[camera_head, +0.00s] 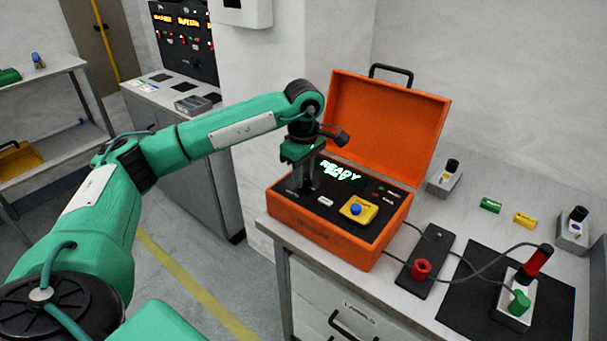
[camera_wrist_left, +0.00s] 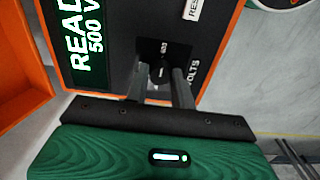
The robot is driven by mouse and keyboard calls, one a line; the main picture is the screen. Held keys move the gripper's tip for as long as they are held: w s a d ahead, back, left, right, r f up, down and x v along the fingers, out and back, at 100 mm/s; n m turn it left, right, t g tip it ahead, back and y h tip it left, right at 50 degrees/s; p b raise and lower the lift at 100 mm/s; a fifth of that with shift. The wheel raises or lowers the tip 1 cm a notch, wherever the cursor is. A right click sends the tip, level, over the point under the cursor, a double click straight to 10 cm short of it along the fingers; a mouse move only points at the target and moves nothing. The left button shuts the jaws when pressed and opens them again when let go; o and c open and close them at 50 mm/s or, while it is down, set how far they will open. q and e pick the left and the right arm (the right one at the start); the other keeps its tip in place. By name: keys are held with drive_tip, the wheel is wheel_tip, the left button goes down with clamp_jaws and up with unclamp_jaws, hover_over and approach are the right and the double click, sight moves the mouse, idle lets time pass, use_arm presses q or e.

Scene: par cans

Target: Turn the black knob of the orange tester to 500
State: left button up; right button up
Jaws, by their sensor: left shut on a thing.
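The orange tester (camera_head: 325,240) stands on the bench with its lid open. Its green display (camera_head: 340,172) reads READY, and in the left wrist view the display (camera_wrist_left: 92,35) shows READ and 500 V. My left gripper (camera_head: 305,190) points down at the left part of the panel. In the left wrist view my left gripper (camera_wrist_left: 160,82) has its fingers on either side of the black knob (camera_wrist_left: 161,68), shut on it. The word VOLTS is printed beside the knob. The knob is hidden in the head view. My right gripper is not in view.
A blue button on a yellow plate (camera_head: 358,209) sits on the panel. Cables run from the tester to a black strip with a red terminal (camera_head: 421,269) and to a red probe (camera_head: 538,261) at right. A black mat (camera_head: 470,300) lies at the front right.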

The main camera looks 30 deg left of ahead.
use_arm(q)
drive_tip(key=shift+r, duration=0.1)
drive_tip(key=o, duration=1)
wheel_tip(320, 180, up, 14)
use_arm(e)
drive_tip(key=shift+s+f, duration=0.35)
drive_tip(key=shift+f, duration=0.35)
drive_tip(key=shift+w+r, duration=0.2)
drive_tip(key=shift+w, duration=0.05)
